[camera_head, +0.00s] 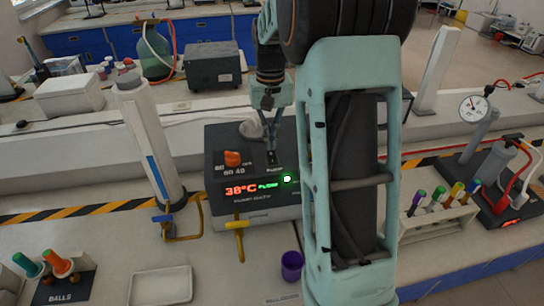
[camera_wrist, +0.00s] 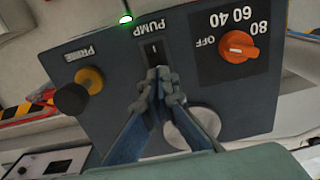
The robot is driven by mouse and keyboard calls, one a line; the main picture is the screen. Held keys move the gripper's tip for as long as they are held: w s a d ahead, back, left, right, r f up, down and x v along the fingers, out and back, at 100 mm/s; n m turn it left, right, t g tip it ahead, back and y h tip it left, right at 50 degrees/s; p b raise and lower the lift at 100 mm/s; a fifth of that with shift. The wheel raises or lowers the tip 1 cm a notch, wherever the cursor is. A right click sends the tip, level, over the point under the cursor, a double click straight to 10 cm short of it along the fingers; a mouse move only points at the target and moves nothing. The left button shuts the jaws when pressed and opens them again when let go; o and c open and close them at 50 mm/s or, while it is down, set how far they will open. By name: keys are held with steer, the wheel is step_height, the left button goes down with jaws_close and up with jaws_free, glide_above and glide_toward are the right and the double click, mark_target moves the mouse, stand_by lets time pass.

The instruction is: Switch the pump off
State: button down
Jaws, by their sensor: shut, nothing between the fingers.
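The dark grey pump bath (camera_head: 222,208) stands on the bench in the middle of the head view. Its display (camera_head: 250,188) reads about 38°C and FLOW, and a green lamp (camera_head: 287,179) is lit. In the wrist view the top panel is upside down, with a black rocker switch (camera_wrist: 154,49) beside the word PUMP and the green lamp (camera_wrist: 126,18) at the edge. My gripper (camera_wrist: 160,74) is shut and empty, its tips at the switch's near end, covering part of it. I cannot tell whether they touch. In the head view my gripper (camera_head: 271,148) is above the panel.
An orange dial (camera_wrist: 238,47) and a black-yellow PRIME knob (camera_wrist: 90,80) flank the switch. A yellow tap (camera_head: 238,226) is in front of the bath. A white column (camera_head: 143,130) stands left, a tube rack (camera_head: 438,222) right, and a purple cup (camera_head: 291,266) in front.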

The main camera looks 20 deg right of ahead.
mark_target(271, 153)
steer(key=shift+f+b, duration=0.7)
steer(key=shift+f, duration=0.4)
stand_by(0.4)
steer(key=shift+r+p, duration=2.8)
steer(key=shift+r, duration=0.8)
steer(key=shift+f, duration=0.1)
